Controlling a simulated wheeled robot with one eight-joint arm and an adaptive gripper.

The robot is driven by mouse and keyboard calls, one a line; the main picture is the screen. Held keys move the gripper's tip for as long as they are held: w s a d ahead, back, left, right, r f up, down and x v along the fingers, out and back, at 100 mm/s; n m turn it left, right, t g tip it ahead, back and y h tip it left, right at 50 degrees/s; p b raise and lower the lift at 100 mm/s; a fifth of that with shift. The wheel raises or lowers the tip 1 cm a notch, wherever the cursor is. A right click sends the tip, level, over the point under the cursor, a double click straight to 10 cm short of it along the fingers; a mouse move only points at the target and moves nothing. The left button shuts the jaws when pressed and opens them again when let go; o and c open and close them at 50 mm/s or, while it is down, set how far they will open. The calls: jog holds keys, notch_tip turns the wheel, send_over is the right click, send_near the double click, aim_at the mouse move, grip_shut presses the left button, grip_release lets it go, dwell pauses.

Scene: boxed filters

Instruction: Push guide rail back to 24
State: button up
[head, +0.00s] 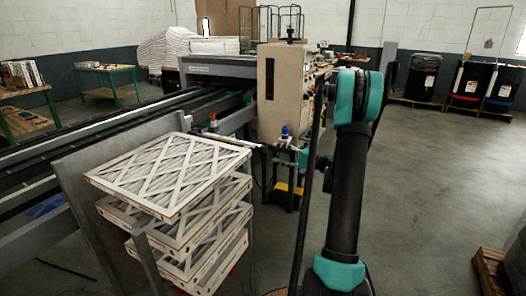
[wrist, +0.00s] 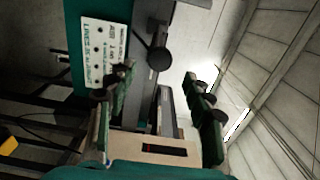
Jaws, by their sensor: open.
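In the head view, a long grey guide rail with a pale rod (head: 235,141) runs by the conveyor; I cannot tell for sure which part is the guide rail. A red knob (head: 213,121) and a blue knob (head: 284,131) stand near its ends. My arm bends down beside the beige machine box, and its end is mostly hidden there. In the wrist view, my gripper (wrist: 160,92) is open, with dark green fingers wide apart and nothing seen between them. A dark round knob (wrist: 158,56) and a white printed plate (wrist: 105,52) lie beyond the fingers.
A stack of framed filters (head: 170,170) stands at the front left beside a grey panel. The beige machine box (head: 283,90) stands close to my arm; its slotted face also shows in the wrist view (wrist: 135,148).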

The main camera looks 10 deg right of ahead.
aim_at(265, 150)
jog(key=x, duration=0.8)
grip_shut()
